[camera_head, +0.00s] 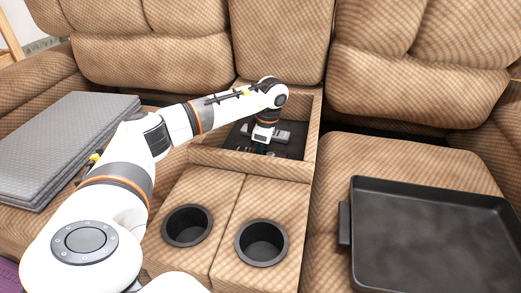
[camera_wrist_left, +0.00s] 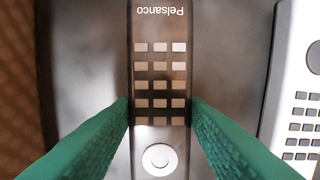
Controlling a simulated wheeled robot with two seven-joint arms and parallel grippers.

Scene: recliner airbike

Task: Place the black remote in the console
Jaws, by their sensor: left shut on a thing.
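The console (camera_head: 312,125) is an open fabric-walled box with a dark floor, between the two seats. My left gripper (camera_head: 261,149) reaches down inside it. In the left wrist view, its green fingers (camera_wrist_left: 160,118) are shut on the black remote (camera_wrist_left: 160,85), which has rows of light buttons, a round button and the word "Pelsanco". The remote is over the dark console floor; I cannot tell whether it touches it. In the head view the arm and gripper mostly hide the remote. My right gripper is not in view.
A light grey remote (camera_wrist_left: 297,100) lies right of the black one in the wrist view. Two cup holders (camera_head: 187,226) (camera_head: 262,242) are in front of the console. A black tray (camera_head: 425,235) rests on the right seat, grey folded padding (camera_head: 70,140) on the left.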

